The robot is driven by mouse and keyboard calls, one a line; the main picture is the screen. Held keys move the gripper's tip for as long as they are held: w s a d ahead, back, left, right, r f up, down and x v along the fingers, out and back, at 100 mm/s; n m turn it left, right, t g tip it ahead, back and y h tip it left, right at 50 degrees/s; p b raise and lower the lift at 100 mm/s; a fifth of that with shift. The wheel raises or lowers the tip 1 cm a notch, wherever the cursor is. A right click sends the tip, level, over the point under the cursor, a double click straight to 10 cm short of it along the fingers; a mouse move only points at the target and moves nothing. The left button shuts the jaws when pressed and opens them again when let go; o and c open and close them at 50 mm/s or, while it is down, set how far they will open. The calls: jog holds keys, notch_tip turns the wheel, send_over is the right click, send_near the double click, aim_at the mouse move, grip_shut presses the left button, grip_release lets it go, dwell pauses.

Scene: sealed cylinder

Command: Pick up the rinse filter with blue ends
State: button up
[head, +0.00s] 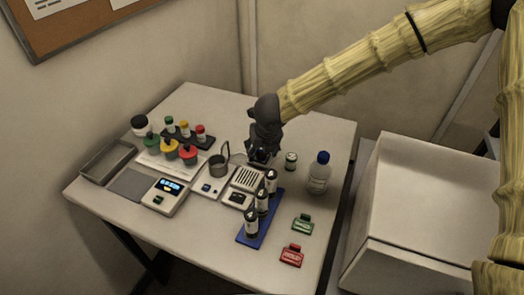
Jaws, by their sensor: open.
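I cannot make out for certain a filter with blue ends. A small pale cylinder (290,161) with dark, perhaps greenish ends stands upright on the table, just right of my gripper. Several pale cylinders with dark ends stand in a row on a blue tray (250,237); the front one (251,224) shows most clearly, and their end colours are too dark to tell. My gripper (260,158) is open and points down behind the grilled device. It is apart from the small cylinder, and I see nothing held. The gripper hides some of the table behind it.
A clear bottle with a blue cap (319,172) stands at the right. Green (303,224) and red (292,254) tags lie at the front right. A scale (165,195), a grilled device (246,180), a metal cup (218,165) and colour-capped jars crowd the left and middle.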

jog(key=c, duration=1)
jog(key=shift+c, duration=0.2)
